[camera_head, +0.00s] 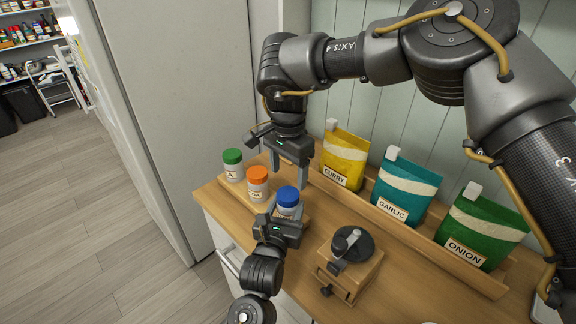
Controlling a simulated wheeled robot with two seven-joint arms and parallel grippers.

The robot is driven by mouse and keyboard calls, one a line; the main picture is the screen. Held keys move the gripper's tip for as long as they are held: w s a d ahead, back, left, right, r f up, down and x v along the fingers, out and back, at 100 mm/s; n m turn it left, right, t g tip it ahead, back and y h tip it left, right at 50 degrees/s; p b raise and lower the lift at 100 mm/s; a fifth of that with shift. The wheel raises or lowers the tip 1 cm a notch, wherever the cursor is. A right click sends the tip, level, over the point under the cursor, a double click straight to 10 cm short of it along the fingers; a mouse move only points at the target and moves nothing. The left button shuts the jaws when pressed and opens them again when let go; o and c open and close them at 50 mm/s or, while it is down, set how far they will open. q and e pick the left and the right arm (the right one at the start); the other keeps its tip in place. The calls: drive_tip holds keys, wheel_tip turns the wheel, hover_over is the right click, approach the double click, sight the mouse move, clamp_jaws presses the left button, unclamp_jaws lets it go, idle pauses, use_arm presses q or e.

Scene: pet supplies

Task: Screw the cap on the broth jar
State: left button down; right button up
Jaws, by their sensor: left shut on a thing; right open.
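A white jar (287,211) with a blue cap (288,196) stands at the front edge of the wooden counter. Its label is hidden, so I cannot read whether it is the broth jar. My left gripper (284,209) comes from below and is shut on this jar's body. My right gripper (288,172) points down, open and empty, just behind and above the blue cap, apart from it. The blue cap sits on the jar's top; I cannot tell how tight it is.
A green-capped jar (232,166) and an orange-capped jar (257,184) stand to the left. Yellow curry (343,160), teal garlic (405,189) and green onion (478,230) packets stand in a wooden rack behind. A wooden grinder (349,270) with a dark top stands right of my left gripper.

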sight(288, 193)
wheel_tip(288, 193, down, 7)
drive_tip(key=shift+r, duration=0.15)
idle(0.4)
